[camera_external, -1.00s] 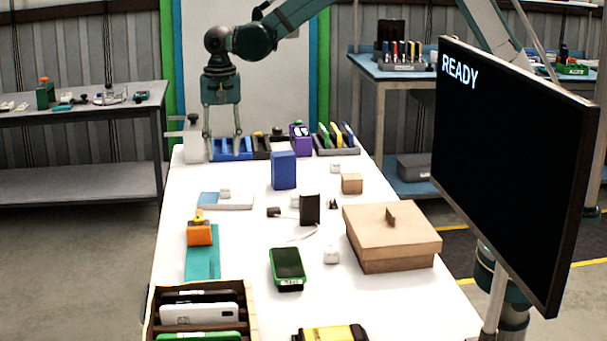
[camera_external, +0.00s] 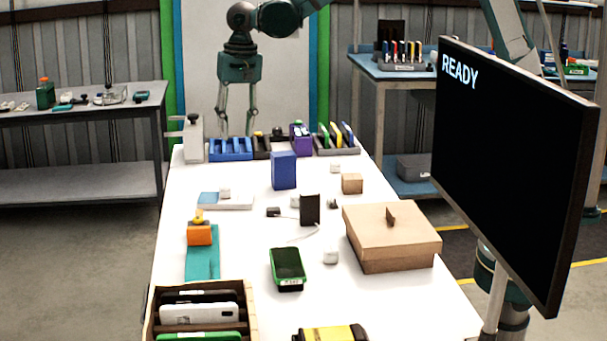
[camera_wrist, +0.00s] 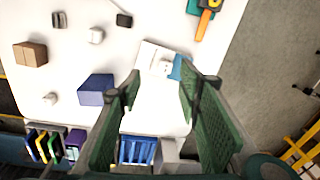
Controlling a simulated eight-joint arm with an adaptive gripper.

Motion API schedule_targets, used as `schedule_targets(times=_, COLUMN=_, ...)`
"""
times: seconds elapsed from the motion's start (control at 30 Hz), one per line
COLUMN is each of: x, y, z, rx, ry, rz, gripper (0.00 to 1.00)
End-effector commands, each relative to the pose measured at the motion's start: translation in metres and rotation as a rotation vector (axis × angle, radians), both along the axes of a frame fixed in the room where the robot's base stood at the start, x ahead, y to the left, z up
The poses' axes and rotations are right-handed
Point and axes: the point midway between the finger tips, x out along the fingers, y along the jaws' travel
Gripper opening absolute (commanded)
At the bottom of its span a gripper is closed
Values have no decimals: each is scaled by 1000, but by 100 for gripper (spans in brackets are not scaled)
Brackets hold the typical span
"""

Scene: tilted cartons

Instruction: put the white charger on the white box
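The white box (camera_external: 238,203) is a low, flat box with a blue part on its left, lying on the left side of the white table. A small white charger (camera_external: 225,193) sits on top of it. In the wrist view the white box (camera_wrist: 148,53) and the charger (camera_wrist: 165,69) show ahead between my fingers, with the charger close to the blue part. My gripper (camera_external: 237,134) hangs above the far end of the table, well behind and above the box. Its fingers are apart and nothing is between them; they also show open in the wrist view (camera_wrist: 160,88).
Other small white blocks stand on the table, one near the front (camera_external: 331,256) and one at the back (camera_external: 335,168). A blue box (camera_external: 284,170), a black upright block (camera_external: 310,209) and a lidded cardboard box (camera_external: 392,250) stand to the right.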

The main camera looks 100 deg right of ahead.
Motion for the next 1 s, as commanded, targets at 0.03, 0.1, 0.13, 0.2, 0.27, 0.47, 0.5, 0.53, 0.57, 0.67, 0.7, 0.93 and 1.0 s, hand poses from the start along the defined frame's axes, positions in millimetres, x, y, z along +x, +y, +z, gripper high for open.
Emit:
schedule_targets(times=0.03, x=-8, y=6, z=9, rx=-4, ry=-9, rz=26, gripper=35)
schedule_targets(times=0.1, x=-17, y=13, z=20, rx=-10, ry=-23, rz=64, gripper=35)
schedule_targets(times=0.13, x=-21, y=17, z=25, rx=-13, ry=-30, rz=79, gripper=35)
schedule_targets(times=0.2, x=-30, y=24, z=35, rx=-20, ry=-43, rz=117, gripper=35)
schedule_targets(times=0.27, x=-38, y=30, z=44, rx=-26, ry=-55, rz=149, gripper=35)
schedule_targets(times=0.47, x=-66, y=50, z=70, rx=-48, ry=-93, rz=257, gripper=35)
schedule_targets(times=0.5, x=-72, y=54, z=74, rx=-53, ry=-101, rz=277, gripper=35)
schedule_targets(times=0.53, x=-76, y=57, z=78, rx=-57, ry=-108, rz=294, gripper=35)
schedule_targets(times=0.57, x=-81, y=60, z=81, rx=-61, ry=-113, rz=309, gripper=35)
schedule_targets(times=0.67, x=-96, y=69, z=92, rx=-73, ry=-132, rz=363, gripper=35)
schedule_targets(times=0.7, x=-102, y=73, z=96, rx=-79, ry=-140, rz=384, gripper=35)
schedule_targets(times=0.93, x=-138, y=94, z=115, rx=-113, ry=-181, rz=505, gripper=35)
schedule_targets(times=1.0, x=-149, y=99, z=120, rx=-124, ry=-194, rz=542, gripper=35)
